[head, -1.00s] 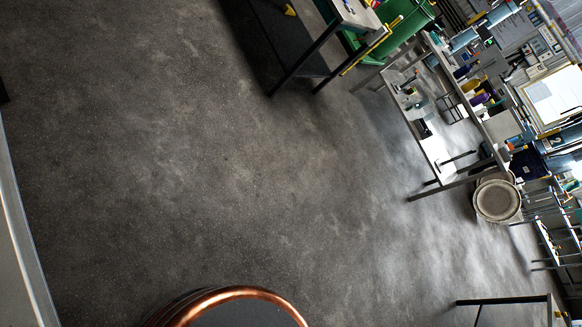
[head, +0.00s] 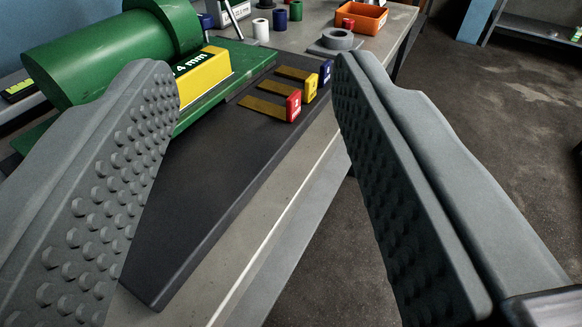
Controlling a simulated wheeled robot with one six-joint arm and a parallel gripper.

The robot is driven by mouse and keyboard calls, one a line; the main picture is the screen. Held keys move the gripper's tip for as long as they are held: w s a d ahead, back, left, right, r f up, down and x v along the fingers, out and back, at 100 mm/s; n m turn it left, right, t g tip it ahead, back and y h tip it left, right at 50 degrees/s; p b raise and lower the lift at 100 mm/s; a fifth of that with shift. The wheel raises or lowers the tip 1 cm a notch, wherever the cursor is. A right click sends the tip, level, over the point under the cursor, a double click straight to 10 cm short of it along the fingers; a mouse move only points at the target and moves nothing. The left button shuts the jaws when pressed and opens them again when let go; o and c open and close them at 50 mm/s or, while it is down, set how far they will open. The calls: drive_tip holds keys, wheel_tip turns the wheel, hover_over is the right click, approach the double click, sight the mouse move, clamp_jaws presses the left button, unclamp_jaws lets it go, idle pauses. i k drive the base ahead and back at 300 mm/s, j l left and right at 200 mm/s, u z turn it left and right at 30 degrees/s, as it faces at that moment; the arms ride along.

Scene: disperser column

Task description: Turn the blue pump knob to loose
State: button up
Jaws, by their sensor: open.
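My gripper (head: 252,68) is open and empty, with its two grey, studded fingers wide apart in the foreground. Between and beyond the fingers is a workbench. The blue items I see are a blue-ended flat strip (head: 325,72) on a dark mat and a small blue cylinder (head: 280,20) at the back of the bench. The fingers appear to touch nothing.
A large green cylindrical machine (head: 100,55) with a yellow label block (head: 205,78) stands at left. Open floor (head: 480,110) lies right.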

sight(206, 21)
drive_tip(key=i+l+u, duration=0.2)
drive_tip(key=u, duration=0.15)
drive_tip(key=i+l+u, duration=0.2)
drive_tip(key=l+u, duration=0.15)
drive_tip(key=i+l+u, duration=0.1)
drive_tip(key=l+u, duration=0.6)
drive_tip(key=l, duration=0.15)
drive_tip(key=k+l, duration=0.1)
drive_tip(key=k, duration=0.8)
